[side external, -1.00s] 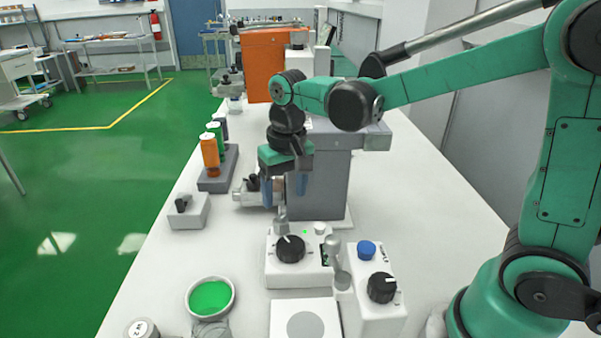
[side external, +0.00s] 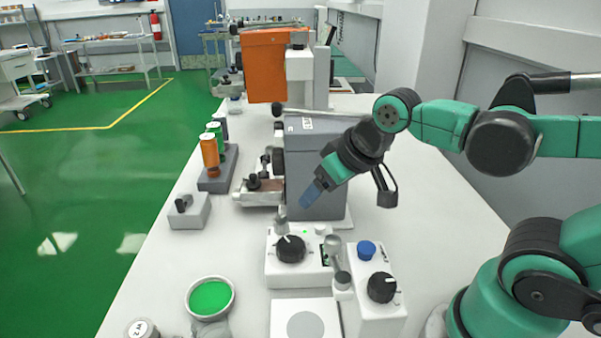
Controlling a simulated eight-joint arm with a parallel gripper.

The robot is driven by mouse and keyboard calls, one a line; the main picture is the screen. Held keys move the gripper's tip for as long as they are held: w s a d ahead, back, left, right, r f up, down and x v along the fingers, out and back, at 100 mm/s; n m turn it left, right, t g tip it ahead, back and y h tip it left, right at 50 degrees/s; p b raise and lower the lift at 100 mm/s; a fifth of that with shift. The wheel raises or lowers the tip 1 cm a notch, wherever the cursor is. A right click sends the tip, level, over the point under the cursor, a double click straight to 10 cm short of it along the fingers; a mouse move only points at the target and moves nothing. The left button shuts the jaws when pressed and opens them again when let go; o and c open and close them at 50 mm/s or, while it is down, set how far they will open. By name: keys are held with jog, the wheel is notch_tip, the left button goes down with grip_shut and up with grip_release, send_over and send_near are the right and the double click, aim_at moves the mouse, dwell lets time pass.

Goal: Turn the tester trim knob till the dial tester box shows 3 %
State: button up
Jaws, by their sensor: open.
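A white box (side external: 280,271) with a large black knob (side external: 290,249), a green light and a small dark display stands mid-bench; the knob's white mark points up and left. The display is too small to read. A second white box (side external: 378,318) to its right has a black side-marked knob (side external: 381,288) and a blue knob (side external: 366,249). I cannot tell from labels which is the tester trim knob. My gripper (side external: 309,197) has blue fingers, is open and tilted down to the left, above and behind the first box, apart from the knobs and touching none.
A grey machine (side external: 320,205) stands right behind my gripper. A grey metal post with a ball end (side external: 333,245) rises between the boxes. A green-filled dish (side external: 211,297), a small knobbed box (side external: 188,212) and a bottle rack (side external: 217,180) are left.

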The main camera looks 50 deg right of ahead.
aim_at(291, 244)
jog(key=shift+s+f+t, duration=0.15)
jog(key=shift+s+t, duration=0.15)
dwell(1.3)
jog(key=shift+o, duration=2)
jog(key=shift+w+n, duration=0.1)
jog(key=shift+n, duration=0.2)
jog(key=w+a+f+g, duration=0.1)
jog(key=g, duration=0.1)
jog(key=w+a+f+n+g, duration=0.1)
jog(key=g, duration=0.1)
jog(key=w+a+g, duration=0.1)
jog(key=g, duration=0.1)
jog(key=shift+a+f+n, duration=0.4)
jog(key=shift+w+a+f+g, duration=0.1)
jog(key=shift+a+f+g, duration=0.15)
jog(key=shift+f+g, duration=0.2)
jog(key=shift+f, duration=2.75)
